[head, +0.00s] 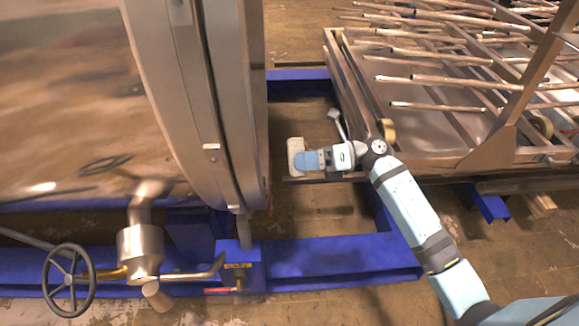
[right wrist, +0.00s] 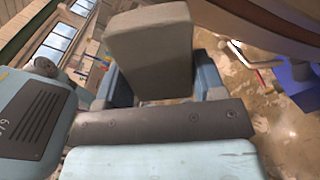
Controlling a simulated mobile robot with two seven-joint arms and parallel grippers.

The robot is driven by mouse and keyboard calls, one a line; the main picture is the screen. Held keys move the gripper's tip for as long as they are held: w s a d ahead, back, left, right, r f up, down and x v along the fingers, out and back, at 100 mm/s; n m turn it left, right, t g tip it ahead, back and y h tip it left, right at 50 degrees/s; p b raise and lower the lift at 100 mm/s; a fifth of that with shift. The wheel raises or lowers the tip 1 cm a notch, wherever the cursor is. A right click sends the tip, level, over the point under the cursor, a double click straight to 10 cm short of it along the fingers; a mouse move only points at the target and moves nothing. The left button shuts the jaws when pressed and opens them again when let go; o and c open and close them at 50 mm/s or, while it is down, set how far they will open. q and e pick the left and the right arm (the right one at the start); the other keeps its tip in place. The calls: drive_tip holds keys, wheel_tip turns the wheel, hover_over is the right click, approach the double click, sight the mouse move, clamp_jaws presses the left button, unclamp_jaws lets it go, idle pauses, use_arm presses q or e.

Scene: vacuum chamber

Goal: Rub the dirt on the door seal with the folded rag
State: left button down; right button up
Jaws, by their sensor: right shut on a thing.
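My right gripper (head: 303,161) reaches in from the right and is shut on the folded rag (head: 294,150), a pale grey-beige pad. In the right wrist view the rag (right wrist: 150,45) stands up between the two blue-grey fingers of the gripper (right wrist: 162,82). The rag is a short gap to the right of the round metal rim (head: 222,110) of the chamber and appears apart from it. I cannot make out the seal itself or any dirt on it. My left gripper is out of view.
A blue floor frame (head: 330,265) runs below the chamber. A handwheel (head: 68,280) and metal valve (head: 140,250) stand at the lower left. A rack with many metal rods (head: 440,80) lies right of my gripper. Bare floor (head: 300,220) shows between chamber and rack.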

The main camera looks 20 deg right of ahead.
drive_tip(key=shift+w+a+t+y, duration=0.1)
drive_tip(key=shift+w+t+y, duration=0.2)
drive_tip(key=shift+w+t, duration=0.1)
drive_tip(key=x, duration=0.2)
drive_tip(key=shift+a+p, duration=0.3)
drive_tip(key=shift+a, duration=0.05)
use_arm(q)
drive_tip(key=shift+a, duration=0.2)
use_arm(e)
drive_tip(key=shift+x, duration=1)
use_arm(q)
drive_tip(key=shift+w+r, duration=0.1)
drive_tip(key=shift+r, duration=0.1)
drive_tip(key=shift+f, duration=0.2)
use_arm(e)
drive_tip(key=shift+x, duration=0.9)
drive_tip(key=shift+w+f, duration=0.1)
